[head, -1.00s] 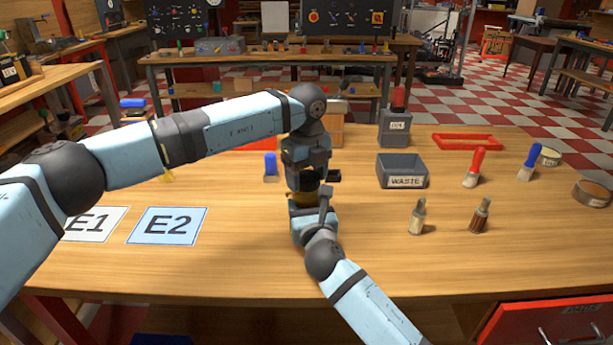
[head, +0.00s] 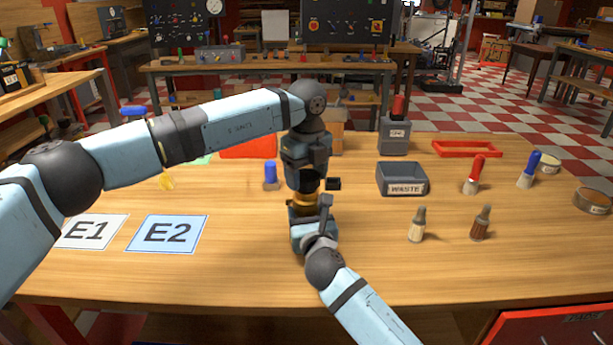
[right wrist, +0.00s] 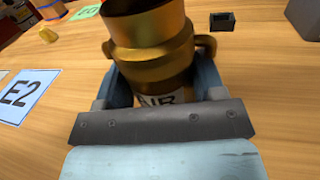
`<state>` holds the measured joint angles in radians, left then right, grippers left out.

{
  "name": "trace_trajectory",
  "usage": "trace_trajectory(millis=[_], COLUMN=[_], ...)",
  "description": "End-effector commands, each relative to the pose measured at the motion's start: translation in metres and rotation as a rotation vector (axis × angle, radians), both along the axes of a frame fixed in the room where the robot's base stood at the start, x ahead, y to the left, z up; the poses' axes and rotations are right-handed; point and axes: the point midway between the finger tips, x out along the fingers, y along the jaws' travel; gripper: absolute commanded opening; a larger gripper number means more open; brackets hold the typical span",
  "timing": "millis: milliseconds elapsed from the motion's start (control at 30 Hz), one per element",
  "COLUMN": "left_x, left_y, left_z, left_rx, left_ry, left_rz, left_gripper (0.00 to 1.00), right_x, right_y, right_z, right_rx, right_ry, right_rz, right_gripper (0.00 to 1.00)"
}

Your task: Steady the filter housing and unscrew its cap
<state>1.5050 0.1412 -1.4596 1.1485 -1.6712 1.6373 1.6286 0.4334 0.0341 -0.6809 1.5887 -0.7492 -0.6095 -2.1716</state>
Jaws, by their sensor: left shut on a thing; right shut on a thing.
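The filter housing (right wrist: 150,55) is a brass-coloured cylinder with side lugs and a partly hidden label. In the right wrist view its dark top is cut by the frame edge, so I cannot tell whether it is open. My right gripper (right wrist: 163,85) is shut around its lower body; in the head view this gripper (head: 312,222) stands low over the table. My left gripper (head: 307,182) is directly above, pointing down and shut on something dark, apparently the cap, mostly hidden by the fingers. A gold band of the housing (head: 305,199) shows between the grippers.
A grey WASTE bin (head: 402,180) stands to the right, with several brushes and small bottles beyond and before it. The E1 (head: 90,231) and E2 (head: 167,233) mats lie at left. A blue-topped item (head: 271,174) stands close behind the grippers.

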Motion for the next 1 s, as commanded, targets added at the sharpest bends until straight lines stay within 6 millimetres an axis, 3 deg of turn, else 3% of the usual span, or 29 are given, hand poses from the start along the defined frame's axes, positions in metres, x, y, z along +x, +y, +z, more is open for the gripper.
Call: trace_trajectory(millis=[267, 500, 533, 633, 1000], left_x=[0.0, 0.0, 0.0, 0.0, 0.0], left_y=[0.0, 0.0, 0.0, 0.0, 0.0], left_z=[0.034, 0.036, 0.036, 0.036, 0.039], left_rx=[-0.001, 0.0, 0.0, 0.0, -0.001], left_ry=[-0.002, 0.0, 0.0, 0.0, -0.001], left_rz=[0.0, 0.0, 0.0, 0.0, 0.0], left_gripper=[0.35, 0.35, 0.35, 0.35, 0.35], right_x=[0.0, 0.0, 0.0, 0.0, -0.005], right_y=[0.0, 0.0, 0.0, 0.0, -0.001], right_z=[-0.001, -0.001, -0.001, -0.001, 0.0], right_rx=[0.0, 0.0, 0.0, 0.0, 0.0], right_ry=[0.001, 0.001, 0.001, 0.001, 0.001], right_rz=[0.0, 0.0, 0.0, 0.0, 0.0], right_gripper=[0.0, 0.0, 0.68, 0.91, 0.93])
